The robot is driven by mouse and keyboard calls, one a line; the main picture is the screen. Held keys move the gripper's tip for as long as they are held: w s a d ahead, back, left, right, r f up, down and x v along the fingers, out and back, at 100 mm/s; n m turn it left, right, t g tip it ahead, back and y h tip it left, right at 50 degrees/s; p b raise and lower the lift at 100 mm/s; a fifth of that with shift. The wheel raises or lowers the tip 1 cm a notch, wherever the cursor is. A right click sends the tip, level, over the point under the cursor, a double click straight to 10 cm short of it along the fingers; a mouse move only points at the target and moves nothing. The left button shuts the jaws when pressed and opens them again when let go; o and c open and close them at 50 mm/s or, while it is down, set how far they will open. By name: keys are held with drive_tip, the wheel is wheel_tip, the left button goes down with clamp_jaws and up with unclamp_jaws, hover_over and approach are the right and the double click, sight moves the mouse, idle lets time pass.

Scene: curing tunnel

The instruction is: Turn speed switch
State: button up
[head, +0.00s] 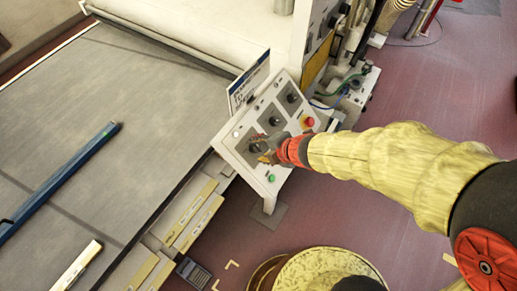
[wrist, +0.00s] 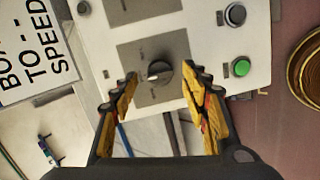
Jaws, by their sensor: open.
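The control panel (head: 246,161) is a tilted white box on a stand beside the conveyor. It carries several dark rotary switches on grey plates. In the wrist view one black rotary switch (wrist: 159,72) with a light pointer mark sits on its grey plate, just beyond the fingertips. My gripper (wrist: 155,82) is open, with its two yellow-padded fingers on either side of the switch in the picture; I cannot tell whether they touch it. In the head view my gripper (head: 268,156) is at the panel's lower switch and partly hides it.
A green button (wrist: 240,67) and a dark button (wrist: 235,14) lie right of the switch. A sign (wrist: 35,50) reading "TO SPEED" stands at left. The conveyor belt (head: 95,100) lies left, with a blue bar (head: 62,180).

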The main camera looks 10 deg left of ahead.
drive_tip(key=shift+x, duration=0.95)
drive_tip(key=shift+c, duration=1.3)
drive_tip(key=c, duration=0.9)
